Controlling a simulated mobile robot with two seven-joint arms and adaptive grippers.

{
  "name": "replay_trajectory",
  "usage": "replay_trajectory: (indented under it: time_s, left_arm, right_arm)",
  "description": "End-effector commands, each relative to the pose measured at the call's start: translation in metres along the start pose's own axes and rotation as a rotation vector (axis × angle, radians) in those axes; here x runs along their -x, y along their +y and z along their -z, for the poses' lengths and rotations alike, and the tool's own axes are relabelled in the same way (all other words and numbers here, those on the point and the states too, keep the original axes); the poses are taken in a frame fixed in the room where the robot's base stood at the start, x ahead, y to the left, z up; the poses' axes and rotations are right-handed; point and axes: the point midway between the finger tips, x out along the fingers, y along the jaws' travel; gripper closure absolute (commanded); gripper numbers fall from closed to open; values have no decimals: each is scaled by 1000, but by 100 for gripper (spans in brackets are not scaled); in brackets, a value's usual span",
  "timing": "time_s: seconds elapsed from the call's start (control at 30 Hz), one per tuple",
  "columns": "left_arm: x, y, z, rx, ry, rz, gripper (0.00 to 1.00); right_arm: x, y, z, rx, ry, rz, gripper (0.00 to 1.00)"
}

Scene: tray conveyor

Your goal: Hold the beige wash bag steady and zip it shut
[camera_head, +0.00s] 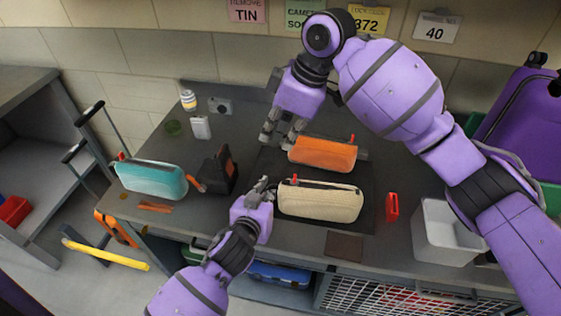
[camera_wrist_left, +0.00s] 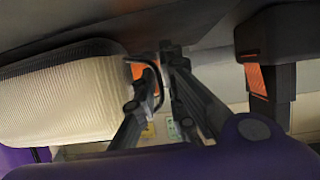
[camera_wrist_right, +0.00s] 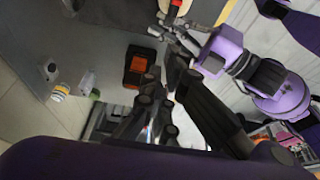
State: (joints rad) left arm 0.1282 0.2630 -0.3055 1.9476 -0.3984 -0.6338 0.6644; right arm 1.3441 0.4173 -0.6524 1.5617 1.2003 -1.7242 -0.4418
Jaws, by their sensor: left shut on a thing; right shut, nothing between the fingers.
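The beige wash bag (camera_head: 320,203) lies on a dark mat in the middle of the bench. Its red zip pull (camera_head: 294,181) stands near the left end of its top; the pull also shows in the right wrist view (camera_wrist_right: 175,8). How far the zip is open is too small to tell. My left gripper (camera_head: 265,188) is at the bag's left end, shut on what looks like its dark end loop (camera_wrist_left: 158,88); the bag fills the left of the left wrist view (camera_wrist_left: 60,95). My right gripper (camera_head: 276,140) is shut and empty, behind the left gripper and left of the orange bag.
An orange bag (camera_head: 322,154) lies just behind the beige one. A teal bag (camera_head: 150,179) and a black-and-orange box (camera_head: 219,173) stand to the left. A red item (camera_head: 392,206) and a white bin (camera_head: 445,235) are at the right. A brown patch (camera_head: 344,247) lies in front.

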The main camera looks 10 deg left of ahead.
Motion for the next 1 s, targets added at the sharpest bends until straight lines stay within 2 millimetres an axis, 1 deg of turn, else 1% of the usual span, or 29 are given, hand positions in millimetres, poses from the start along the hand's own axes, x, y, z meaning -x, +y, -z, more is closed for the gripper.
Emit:
replay_trajectory:
  time_s: [0.17, 0.27, 0.5, 0.6, 0.63, 0.73, 0.9, 1.0]
  left_arm:
    - [0, 1, 2, 3, 4, -2, 100]
    - [0, 1, 2, 3, 4, -2, 100]
    - [0, 1, 2, 3, 4, -2, 100]
    - [0, 1, 2, 3, 4, -2, 100]
    - [0, 1, 2, 3, 4, -2, 100]
    - [0, 1, 2, 2, 4, -2, 100]
    - [0, 1, 2, 2, 4, -2, 100]
    - [0, 1, 2, 3, 4, -2, 100]
  right_arm:
    - [-17, -3, 2, 0, -15, 3, 100]
    - [-34, -3, 2, 1, -13, 4, 100]
    - [-86, -3, 1, 1, -14, 4, 100]
    - [-106, -3, 1, 1, -13, 4, 100]
    - [-100, -1, -7, -1, -13, -1, 100]
    - [-94, -1, -21, 0, -13, -2, 100]
    - [-88, -2, -34, 2, -12, 0, 100]
    - [-87, -2, -36, 3, -12, 0, 100]
